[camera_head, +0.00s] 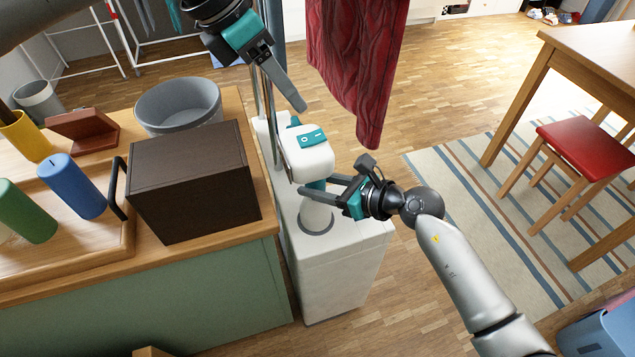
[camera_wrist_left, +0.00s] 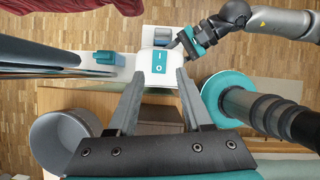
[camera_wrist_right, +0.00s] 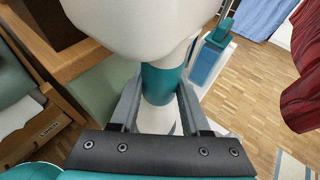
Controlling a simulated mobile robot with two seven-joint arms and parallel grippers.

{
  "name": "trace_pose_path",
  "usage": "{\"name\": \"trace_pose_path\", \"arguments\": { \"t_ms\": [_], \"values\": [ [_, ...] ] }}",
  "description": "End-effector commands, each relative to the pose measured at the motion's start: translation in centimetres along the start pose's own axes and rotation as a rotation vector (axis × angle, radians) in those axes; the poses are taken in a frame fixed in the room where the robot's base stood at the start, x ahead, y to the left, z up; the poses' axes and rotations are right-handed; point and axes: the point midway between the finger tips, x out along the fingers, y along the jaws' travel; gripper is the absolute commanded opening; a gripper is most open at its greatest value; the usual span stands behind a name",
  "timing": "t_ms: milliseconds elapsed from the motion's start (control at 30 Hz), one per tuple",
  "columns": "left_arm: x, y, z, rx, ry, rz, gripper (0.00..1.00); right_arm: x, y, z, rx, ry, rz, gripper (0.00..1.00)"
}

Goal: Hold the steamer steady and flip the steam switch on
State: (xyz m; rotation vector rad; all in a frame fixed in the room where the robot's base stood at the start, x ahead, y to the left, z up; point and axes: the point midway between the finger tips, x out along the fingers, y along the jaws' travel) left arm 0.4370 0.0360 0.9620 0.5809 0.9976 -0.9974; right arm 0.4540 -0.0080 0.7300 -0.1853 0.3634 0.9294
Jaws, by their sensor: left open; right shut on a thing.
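The steamer (camera_head: 311,160) has a white head on a neck with a teal band, standing on a white base (camera_head: 345,255). On top of the head is the teal steam switch (camera_head: 312,138), marked with a line and a circle; it also shows in the left wrist view (camera_wrist_left: 159,62). I cannot tell which way it is set. My right gripper (camera_head: 320,187) is shut around the teal neck band (camera_wrist_right: 162,84), just under the head. My left gripper (camera_head: 297,100) is open and empty above the head; in its wrist view the switch appears between the fingertips.
A dark brown box (camera_head: 190,180), a grey bowl (camera_head: 178,105) and candles stand on the counter left of the steamer. Red cloth (camera_head: 355,60) hangs behind it, close to my left gripper. A pole rises beside the head.

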Motion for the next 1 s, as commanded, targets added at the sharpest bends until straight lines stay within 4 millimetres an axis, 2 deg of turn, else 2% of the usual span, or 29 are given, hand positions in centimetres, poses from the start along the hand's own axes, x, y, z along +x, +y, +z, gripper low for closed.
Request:
{"name": "trace_pose_path", "arguments": {
  "t_ms": [167,333,467,633,1000],
  "values": [
    [0.0,0.0,0.0,0.0,0.0,0.0,0.5,0.0,-0.1,0.0,0.0,0.001,-0.001,0.0],
    [-0.1,0.1,0.1,-0.023,0.006,0.001,0.33,0.0,-0.1,0.0,0.0,0.001,-0.001,0.0],
    [-0.3,0.3,0.7,-0.122,0.029,0.008,0.18,0.0,-0.1,-0.1,0.0,0.001,-0.001,0.0],
    [-0.9,0.7,2.0,-0.371,0.084,0.033,0.0,0.0,-0.1,-0.1,0.0,0.001,-0.001,0.0],
    [-2.7,0.6,4.6,-0.979,0.21,0.137,0.0,0.0,-0.1,-0.1,0.0,0.001,-0.001,0.0]
  ]
}}
